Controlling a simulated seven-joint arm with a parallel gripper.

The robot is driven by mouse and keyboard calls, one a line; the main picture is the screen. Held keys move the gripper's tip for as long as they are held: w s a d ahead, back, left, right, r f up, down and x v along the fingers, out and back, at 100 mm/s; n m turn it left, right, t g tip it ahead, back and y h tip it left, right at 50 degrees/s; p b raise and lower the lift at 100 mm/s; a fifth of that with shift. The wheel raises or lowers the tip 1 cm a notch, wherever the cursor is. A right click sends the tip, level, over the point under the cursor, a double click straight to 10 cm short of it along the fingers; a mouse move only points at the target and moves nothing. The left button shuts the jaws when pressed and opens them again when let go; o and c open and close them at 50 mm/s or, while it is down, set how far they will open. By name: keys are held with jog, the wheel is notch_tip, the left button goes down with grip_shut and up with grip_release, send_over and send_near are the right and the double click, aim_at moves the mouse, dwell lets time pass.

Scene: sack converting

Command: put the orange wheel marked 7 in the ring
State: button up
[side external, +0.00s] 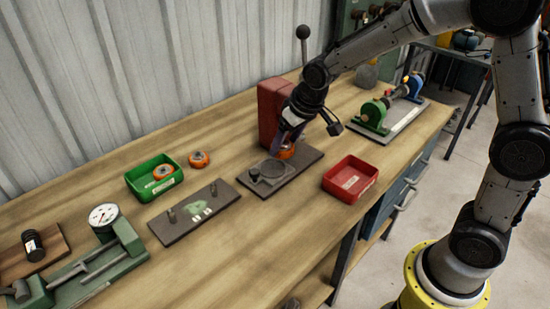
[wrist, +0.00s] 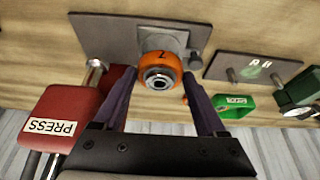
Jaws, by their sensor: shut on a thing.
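The orange wheel marked 7 (wrist: 152,57) is between the two purple fingers of my gripper (wrist: 161,76) in the wrist view, its black 7 facing the camera. My gripper is shut on it. In the side view my gripper (side external: 288,146) points down over the dark base plate in front of the red press, with the orange wheel (side external: 287,153) at its tips. The grey ring (side external: 272,170) lies on that plate, just left of and nearer than the wheel. In the wrist view the wheel covers part of the grey fixture (wrist: 177,38); whether it touches is unclear.
The red press (side external: 272,110) stands close behind my gripper. A second orange wheel (side external: 198,158) lies on the bench; another is in the green tray (side external: 143,171). A red tray (side external: 372,183) is at right. A plate with two posts (side external: 165,232) lies left.

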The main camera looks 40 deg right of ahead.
jog(key=w+f, duration=0.3)
jog(key=shift+a+f, duration=0.1)
jog(key=shift+f, duration=0.15)
jog(key=shift+s+x, duration=0.2)
jog(key=shift+x, duration=0.65)
jog(key=shift+s+x, duration=0.2)
jog(key=shift+x, duration=0.65)
jog(key=shift+f, duration=0.35)
jog(key=o, duration=1.3)
